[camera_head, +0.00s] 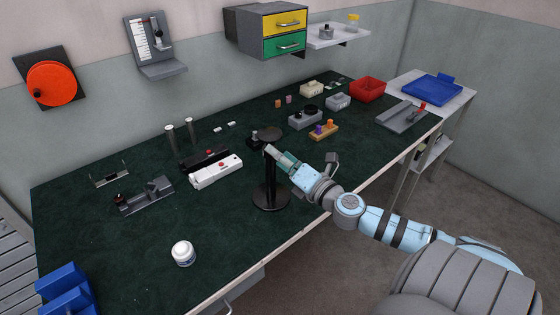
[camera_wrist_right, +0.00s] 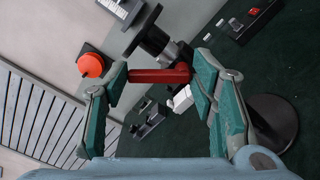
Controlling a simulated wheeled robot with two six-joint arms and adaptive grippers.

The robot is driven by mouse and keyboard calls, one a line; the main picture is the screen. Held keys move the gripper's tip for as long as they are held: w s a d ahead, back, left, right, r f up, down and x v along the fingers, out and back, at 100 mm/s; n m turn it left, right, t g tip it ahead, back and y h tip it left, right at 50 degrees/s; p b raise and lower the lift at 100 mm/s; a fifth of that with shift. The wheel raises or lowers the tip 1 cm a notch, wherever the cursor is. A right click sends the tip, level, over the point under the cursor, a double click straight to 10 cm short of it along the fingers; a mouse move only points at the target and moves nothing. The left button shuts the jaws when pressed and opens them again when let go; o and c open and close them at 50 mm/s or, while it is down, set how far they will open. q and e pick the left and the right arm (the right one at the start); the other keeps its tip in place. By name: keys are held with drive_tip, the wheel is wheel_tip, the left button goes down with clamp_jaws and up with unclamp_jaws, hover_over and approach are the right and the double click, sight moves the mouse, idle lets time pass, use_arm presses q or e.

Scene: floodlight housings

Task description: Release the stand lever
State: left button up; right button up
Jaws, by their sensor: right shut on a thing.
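In the head view my right gripper (camera_head: 277,158) is against the stand's upper part, and the red lever is hidden there. My left gripper is in neither view.
A white housing (camera_head: 216,172) and a grey fixture (camera_head: 145,197) lie left of the stand. A white jar (camera_head: 183,253) stands at the front left. The table's front left is mostly clear.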

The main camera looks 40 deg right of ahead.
drive_tip(key=shift+d+r+m+b, duration=0.15)
drive_tip(key=shift+d+m, duration=0.1)
drive_tip(key=shift+m, duration=1)
drive_tip(key=shift+d+f+m+b, duration=0.1)
drive_tip(key=shift+d+m, duration=0.2)
drive_tip(key=shift+m, duration=1)
drive_tip(key=shift+d+r+m+b, duration=0.15)
drive_tip(key=shift+d+m, duration=0.1)
drive_tip(key=shift+m, duration=1)
drive_tip(key=shift+f, duration=0.1)
drive_tip(key=o, duration=1.1)
